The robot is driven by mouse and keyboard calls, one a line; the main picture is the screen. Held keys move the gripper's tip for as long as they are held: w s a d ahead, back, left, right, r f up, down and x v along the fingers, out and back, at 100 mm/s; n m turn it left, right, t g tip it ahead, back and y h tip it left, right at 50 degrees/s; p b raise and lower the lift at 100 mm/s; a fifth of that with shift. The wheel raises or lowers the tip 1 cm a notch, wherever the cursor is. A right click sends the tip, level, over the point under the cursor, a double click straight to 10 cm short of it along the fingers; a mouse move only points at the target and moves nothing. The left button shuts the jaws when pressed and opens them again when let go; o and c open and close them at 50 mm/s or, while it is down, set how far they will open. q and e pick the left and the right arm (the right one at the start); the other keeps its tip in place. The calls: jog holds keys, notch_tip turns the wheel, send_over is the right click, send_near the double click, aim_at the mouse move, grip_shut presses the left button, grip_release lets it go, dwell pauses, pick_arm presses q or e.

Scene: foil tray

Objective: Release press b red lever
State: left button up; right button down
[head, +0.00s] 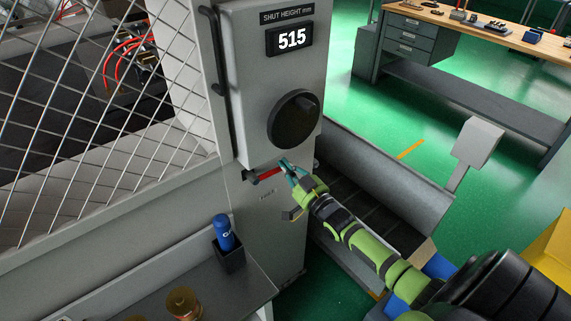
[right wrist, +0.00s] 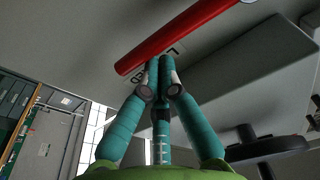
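The red lever (head: 266,174) is a short red bar on the lower front of the grey press column, below the black dial. It slants slightly up to the right in the head view. In the right wrist view the red lever (right wrist: 185,36) runs across the top, just beyond the fingertips. My right gripper (head: 285,164), with teal fingers, is at the lever's right end. In the right wrist view its fingertips (right wrist: 160,62) are together, with nothing seen between them. I cannot tell whether they touch the lever. My left gripper is not in view.
The press column carries a display (head: 291,38) reading 515 and a black dial (head: 295,119). A wire mesh guard (head: 90,110) stands at left. A blue bottle (head: 223,232) stands in a black holder on a grey shelf (head: 190,288). A workbench (head: 480,30) stands farther back.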

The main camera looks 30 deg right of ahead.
jog(key=f+m+b, duration=0.1)
jog(key=f+m, duration=0.1)
jog(key=m, duration=0.1)
jog(key=a+f+m+h+b, duration=0.1)
jog(key=f+m, duration=0.2)
jog(key=m, duration=0.1)
jog(key=a+f+m+b, duration=0.1)
jog(key=f+m, duration=0.1)
jog(key=m, duration=0.2)
jog(key=shift+s+a+f+g+h, duration=0.1)
jog(key=shift+a+f+g+h, duration=0.2)
jog(key=shift+f+g, duration=0.1)
jog(key=shift+s+a+f+m+g+h+b, duration=0.15)
jog(key=shift+a+f+m, duration=0.25)
jog(key=shift+m, duration=0.4)
jog(key=shift+w+a+f+m+g+h+b, duration=0.15)
jog(key=shift+a+m, duration=0.3)
jog(key=shift+m, duration=0.35)
jog(key=shift+s+a+f+m+b, duration=0.15)
jog(key=shift+a+f+m, duration=0.25)
jog(key=shift+m, duration=0.4)
jog(key=shift+r, duration=0.1)
jog(key=shift+a, duration=0.1)
